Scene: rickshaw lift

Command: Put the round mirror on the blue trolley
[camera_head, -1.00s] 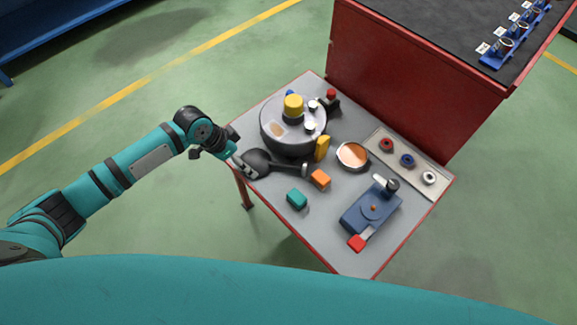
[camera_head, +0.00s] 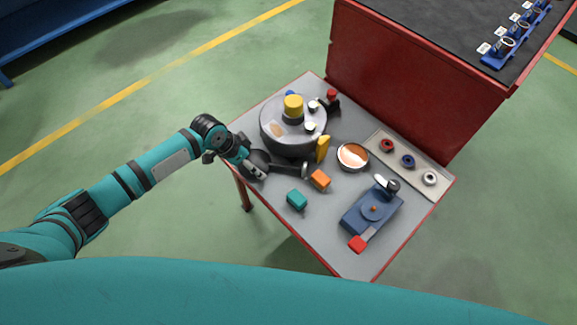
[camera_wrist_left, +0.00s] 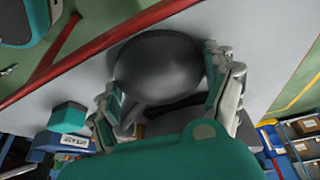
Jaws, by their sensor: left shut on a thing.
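The round mirror (camera_head: 257,158) appears to be the dark, round-headed piece with a black handle pointing right, at the left edge of the grey table. My left gripper (camera_head: 259,172) is at its round head, partly covering it. In the left wrist view the dark glossy disc (camera_wrist_left: 160,65) lies between the two fingers of my left gripper (camera_wrist_left: 168,85), which is shut on it. It still appears to lie on the table. A blue structure (camera_head: 60,22) stands at the top left; I cannot tell whether it is the trolley. My right gripper is not in view.
Close by on the red-edged table (camera_head: 335,225) are a round grey machine (camera_head: 277,133), a teal block (camera_head: 297,200), an orange block (camera_head: 320,180) and a copper-coloured dish (camera_head: 352,155). A blue fixture (camera_head: 365,212) is at right. A red cabinet (camera_head: 420,90) stands behind. Green floor is clear at left.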

